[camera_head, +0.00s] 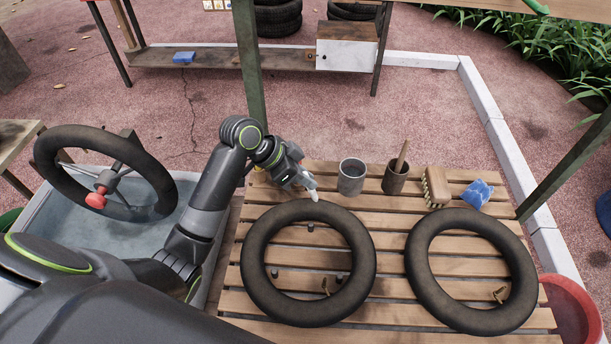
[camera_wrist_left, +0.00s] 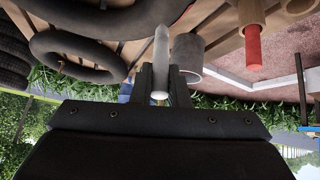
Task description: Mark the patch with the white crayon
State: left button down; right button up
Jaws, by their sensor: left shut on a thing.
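My left gripper (camera_head: 303,183) is shut on the white crayon (camera_head: 314,195), just above the far edge of the left black tube (camera_head: 257,262) on the slatted table. In the left wrist view the white crayon (camera_wrist_left: 161,58) stands out from between the fingers of my left gripper (camera_wrist_left: 160,85). Whether its tip touches anything, I cannot tell. A second black tube (camera_head: 423,275) lies to the right. I cannot make out a patch on either tube. My right gripper is not in view.
A grey cup (camera_head: 351,177), a brown cup (camera_head: 396,180) with a stick, a brush (camera_head: 435,188) and a blue cloth (camera_head: 477,194) stand along the table's back. A water tub (camera_head: 125,238) is at left, a red bucket (camera_head: 570,308) at right. A green post (camera_head: 247,70) rises behind.

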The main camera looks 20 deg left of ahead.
pick_arm(q)
jog(key=shift+f, duration=0.6)
dwell(0.7)
jog(key=shift+a+r, duration=0.15)
jog(key=shift+a, duration=0.05)
jog(key=shift+s+a+f+p, duration=0.2)
jog(key=shift+a+p, duration=0.1)
jog(key=shift+p, duration=0.25)
jog(key=shift+s+a+r+p, duration=0.1)
jog(key=shift+a+p, duration=0.4)
jog(key=shift+p, duration=0.2)
dwell(0.3)
jog(key=shift+w+d+p, duration=0.2)
jog(key=shift+d+p, duration=0.55)
jog(key=shift+d, duration=0.1)
jog(key=shift+w+d, duration=0.1)
jog(key=shift+d, duration=0.05)
dwell(0.4)
jog(key=shift+a+p, duration=0.25)
jog(key=shift+p, duration=0.15)
jog(key=shift+s+a+p, duration=0.3)
jog(key=shift+a+p, duration=0.45)
jog(key=shift+p, duration=0.15)
